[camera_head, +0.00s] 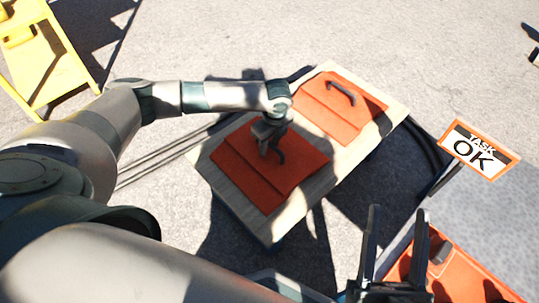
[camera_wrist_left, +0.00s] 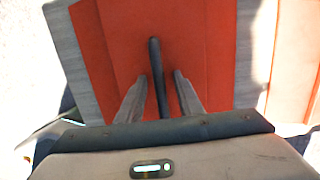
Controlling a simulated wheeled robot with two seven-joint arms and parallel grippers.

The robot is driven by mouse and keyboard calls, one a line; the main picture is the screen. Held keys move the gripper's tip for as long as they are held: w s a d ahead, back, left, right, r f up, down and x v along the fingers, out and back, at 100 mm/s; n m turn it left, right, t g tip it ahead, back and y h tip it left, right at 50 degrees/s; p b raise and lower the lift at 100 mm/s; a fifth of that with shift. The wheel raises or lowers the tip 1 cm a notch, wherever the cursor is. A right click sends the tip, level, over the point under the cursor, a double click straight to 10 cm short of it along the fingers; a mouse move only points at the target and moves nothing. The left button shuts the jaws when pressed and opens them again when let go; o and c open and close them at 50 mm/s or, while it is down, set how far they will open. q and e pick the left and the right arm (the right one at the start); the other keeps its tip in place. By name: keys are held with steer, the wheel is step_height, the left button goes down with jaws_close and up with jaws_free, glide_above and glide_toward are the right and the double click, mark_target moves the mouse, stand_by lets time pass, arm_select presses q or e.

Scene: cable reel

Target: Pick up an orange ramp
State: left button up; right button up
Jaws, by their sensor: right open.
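One orange ramp (camera_head: 241,163) with a dark handle lies on a wooden-topped table (camera_head: 220,190). My left gripper (camera_head: 270,148) is over this ramp. In the left wrist view, its two fingers stand on either side of the dark handle (camera_wrist_left: 156,58), with gaps showing, so it is open. A second orange ramp (camera_head: 325,115) with a dark curved handle lies on the same table, further back to the right. My right gripper (camera_head: 396,215) is open and empty at the lower right, near another orange piece (camera_head: 465,275) with a dark handle.
A yellow frame (camera_head: 45,75) stands at the upper left. Dark cables (camera_head: 160,165) run along the ground behind the table. Open pavement lies beyond.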

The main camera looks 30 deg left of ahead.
arm_select(q)
jaws_close()
stand_by(1.2)
steer(key=shift+w, duration=0.1)
